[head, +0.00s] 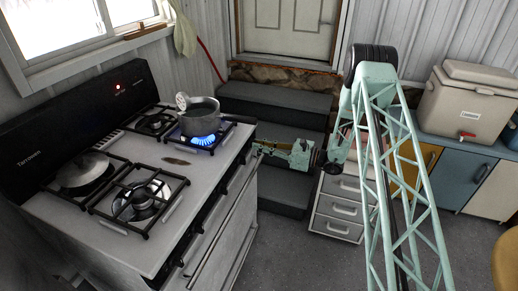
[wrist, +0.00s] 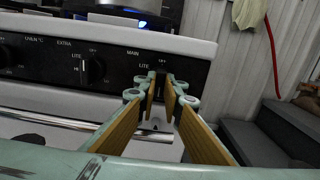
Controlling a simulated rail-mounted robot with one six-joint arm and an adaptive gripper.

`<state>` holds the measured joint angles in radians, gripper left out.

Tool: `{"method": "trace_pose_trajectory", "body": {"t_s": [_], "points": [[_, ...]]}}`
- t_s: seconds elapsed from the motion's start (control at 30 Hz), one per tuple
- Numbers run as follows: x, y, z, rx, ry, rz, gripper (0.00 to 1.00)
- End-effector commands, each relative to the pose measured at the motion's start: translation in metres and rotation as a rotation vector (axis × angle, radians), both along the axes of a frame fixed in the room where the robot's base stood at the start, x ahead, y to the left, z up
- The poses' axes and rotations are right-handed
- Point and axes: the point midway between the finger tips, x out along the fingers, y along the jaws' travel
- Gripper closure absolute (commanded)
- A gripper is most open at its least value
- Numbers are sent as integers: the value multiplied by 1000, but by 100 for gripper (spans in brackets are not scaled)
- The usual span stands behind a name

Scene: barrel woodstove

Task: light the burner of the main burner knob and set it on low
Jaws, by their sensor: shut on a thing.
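The white stove (head: 185,175) has black knobs along its front edge in the head view. A blue flame (head: 204,140) burns under a grey pot (head: 200,118) at the stove's right end; a blue glow (wrist: 135,12) shows under the pot in the wrist view. My gripper (wrist: 161,84) reaches the black control panel beside the MAIN label (wrist: 133,51). Its fingers are shut on the main burner knob, which they mostly hide, so I cannot read its setting. In the head view my gripper (head: 257,148) is at the stove's front right corner.
The extra knob (wrist: 97,70) is left of my gripper. Dark steps (head: 278,107) and a drawer unit (head: 336,207) stand to the right. The floor in front is clear.

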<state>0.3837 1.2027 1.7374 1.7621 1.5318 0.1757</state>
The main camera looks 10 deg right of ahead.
Motion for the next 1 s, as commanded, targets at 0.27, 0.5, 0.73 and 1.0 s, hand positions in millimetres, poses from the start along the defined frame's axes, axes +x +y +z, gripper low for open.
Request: {"method": "trace_pose_trajectory", "body": {"t_s": [0.27, 0.5, 0.73, 1.0], "points": [[0, 0, -2, -120, -186, 0, 100], [0, 0, -2, -226, -347, -1, 100], [0, 0, -2, -325, -499, -1, 100], [-1, 0, -1, -416, -638, 0, 100]]}}
